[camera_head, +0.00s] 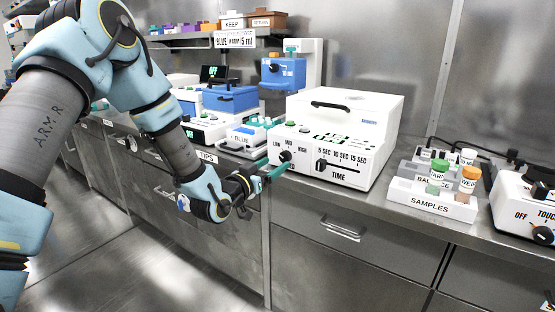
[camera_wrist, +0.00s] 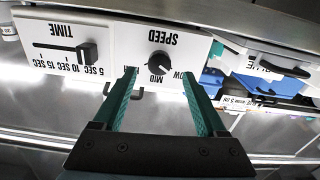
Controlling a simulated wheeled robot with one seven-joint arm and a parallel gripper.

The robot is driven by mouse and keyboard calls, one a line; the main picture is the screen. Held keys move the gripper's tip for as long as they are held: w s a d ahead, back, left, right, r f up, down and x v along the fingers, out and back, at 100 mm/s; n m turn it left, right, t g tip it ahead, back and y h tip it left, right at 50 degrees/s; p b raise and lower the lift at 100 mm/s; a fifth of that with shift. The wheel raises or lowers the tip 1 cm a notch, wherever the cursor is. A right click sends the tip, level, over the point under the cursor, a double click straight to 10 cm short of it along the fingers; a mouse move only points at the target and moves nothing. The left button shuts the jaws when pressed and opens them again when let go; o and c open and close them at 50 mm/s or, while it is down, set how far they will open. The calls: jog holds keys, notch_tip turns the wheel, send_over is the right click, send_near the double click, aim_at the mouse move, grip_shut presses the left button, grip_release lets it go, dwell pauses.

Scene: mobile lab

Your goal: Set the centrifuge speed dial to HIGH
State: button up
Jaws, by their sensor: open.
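The centrifuge (camera_head: 345,120) is a white box on the bench in the head view, with a dark lid handle on top. Its black round speed dial (camera_head: 285,156) is on the left of the front face; it also shows upside down under the word SPEED in the wrist view (camera_wrist: 160,63). I cannot read the dial's exact setting. My gripper (camera_wrist: 159,76) is open, its teal fingers spread either side of the dial's line and pointing at the panel. I cannot tell whether they touch it.
The black TIME slider (camera_head: 321,165) is right of the dial. A white SAMPLES rack (camera_head: 430,204) with capped vials stands further right, near a white device (camera_head: 522,205). A TIPS box (camera_head: 208,157) and blue equipment stand left. Drawer handles (camera_head: 342,231) project below the bench.

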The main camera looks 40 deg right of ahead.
aim_at(283, 158)
jog(key=shift+x, duration=1.75)
grip_shut()
